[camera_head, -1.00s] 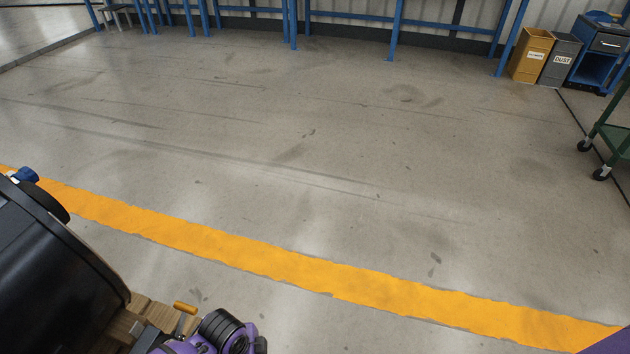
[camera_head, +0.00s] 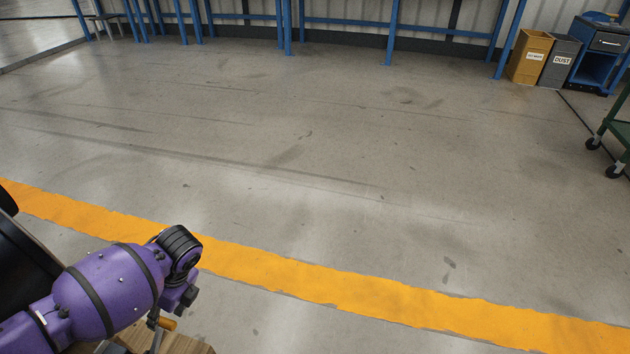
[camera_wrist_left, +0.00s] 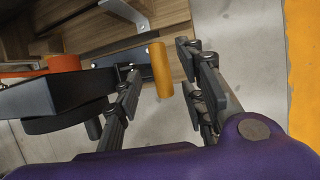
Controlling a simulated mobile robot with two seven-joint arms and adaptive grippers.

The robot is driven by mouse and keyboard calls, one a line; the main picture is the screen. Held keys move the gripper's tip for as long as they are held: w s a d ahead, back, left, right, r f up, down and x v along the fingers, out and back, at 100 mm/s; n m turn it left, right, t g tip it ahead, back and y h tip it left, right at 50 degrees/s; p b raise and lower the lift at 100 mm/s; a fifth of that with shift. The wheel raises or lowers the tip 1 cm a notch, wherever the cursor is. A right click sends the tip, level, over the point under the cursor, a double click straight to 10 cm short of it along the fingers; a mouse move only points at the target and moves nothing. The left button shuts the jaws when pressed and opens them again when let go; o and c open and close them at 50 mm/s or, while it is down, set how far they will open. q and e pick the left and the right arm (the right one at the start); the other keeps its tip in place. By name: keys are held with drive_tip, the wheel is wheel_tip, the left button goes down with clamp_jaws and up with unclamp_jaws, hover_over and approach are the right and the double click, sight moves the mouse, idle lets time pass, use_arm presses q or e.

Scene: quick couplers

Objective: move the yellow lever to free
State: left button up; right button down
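The yellow lever shows in the left wrist view as an upright orange-yellow handle (camera_wrist_left: 161,70) in front of a wooden board and a metal bracket. In the head view its small tip (camera_head: 167,323) shows at the bottom, just below my purple left wrist. My left gripper (camera_wrist_left: 160,62) is open, with one finger on each side of the lever. Gaps show between the handle and both fingers, and I see no contact. In the head view the fingers are mostly hidden behind my wrist. The lever's base is partly hidden. My right gripper is not in view.
Wooden boards (camera_head: 185,345) lie below the lever. A black container (camera_head: 20,265) is at the left edge. In the left wrist view a dark block with an orange-red part (camera_wrist_left: 63,62) sits left of the fingers. Open floor with a yellow line (camera_head: 330,285) lies beyond.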

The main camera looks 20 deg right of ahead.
sight(161, 319)
use_arm(q)
drive_tip(key=b+x, duration=0.1)
drive_tip(key=x, duration=0.2)
clamp_jaws()
